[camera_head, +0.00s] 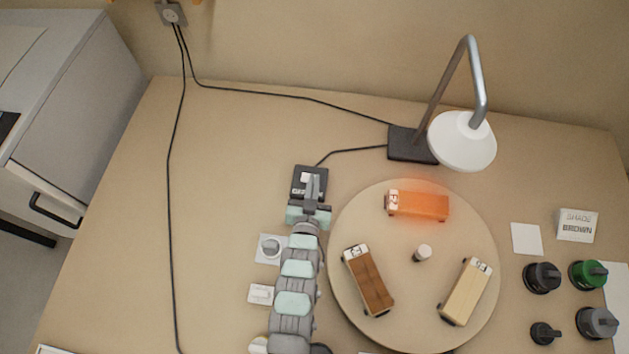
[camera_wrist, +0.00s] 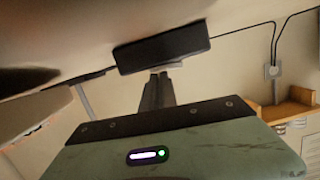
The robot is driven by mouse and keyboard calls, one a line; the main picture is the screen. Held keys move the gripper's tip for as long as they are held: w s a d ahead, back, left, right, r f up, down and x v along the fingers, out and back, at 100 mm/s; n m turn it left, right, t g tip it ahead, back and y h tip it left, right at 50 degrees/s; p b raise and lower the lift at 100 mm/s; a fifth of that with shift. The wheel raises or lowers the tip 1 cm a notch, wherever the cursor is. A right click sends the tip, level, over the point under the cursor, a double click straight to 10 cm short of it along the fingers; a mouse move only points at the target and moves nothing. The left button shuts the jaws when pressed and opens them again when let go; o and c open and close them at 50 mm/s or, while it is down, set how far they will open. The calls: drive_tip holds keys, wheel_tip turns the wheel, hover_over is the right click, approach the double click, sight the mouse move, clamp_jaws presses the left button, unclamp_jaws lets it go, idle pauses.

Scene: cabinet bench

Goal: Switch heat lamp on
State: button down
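The heat lamp has a white shade (camera_head: 462,140), a bent grey arm and a dark base (camera_head: 408,145). An orange glow lies on and around a block-shaped car (camera_head: 417,205) near the shade. A black switch box (camera_head: 309,171), wired to the lamp base, stands left of the turntable. My gripper (camera_head: 313,188) is over its near part and hides some of its face and label. In the wrist view, the fingers (camera_wrist: 157,92) are together with nothing visible between them. Their tips meet the dark box (camera_wrist: 162,48), and I cannot tell how hard they press.
A round turntable (camera_head: 400,330) carries the glowing car, a brown car (camera_head: 369,282) and a cream car (camera_head: 466,292). Several dark and green knobs (camera_head: 588,274) stand at the right. A black cable (camera_head: 170,180) runs down the left side. The left tabletop is mostly clear.

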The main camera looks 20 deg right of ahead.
drive_tip(key=shift+s+a+f, duration=0.2)
drive_tip(key=shift+f, duration=0.5)
drive_tip(key=r+p, duration=0.1)
drive_tip(key=r, duration=0.1)
drive_tip(key=r+p, duration=0.1)
drive_tip(key=r, duration=0.1)
drive_tip(key=r+p, duration=0.1)
drive_tip(key=shift+s+d+r, duration=0.1)
drive_tip(key=shift+d+r, duration=0.25)
drive_tip(key=shift+r, duration=0.05)
drive_tip(key=p+v, duration=0.1)
drive_tip(key=v, duration=0.8)
drive_tip(key=shift+s, duration=0.35)
drive_tip(key=shift+a, duration=0.1)
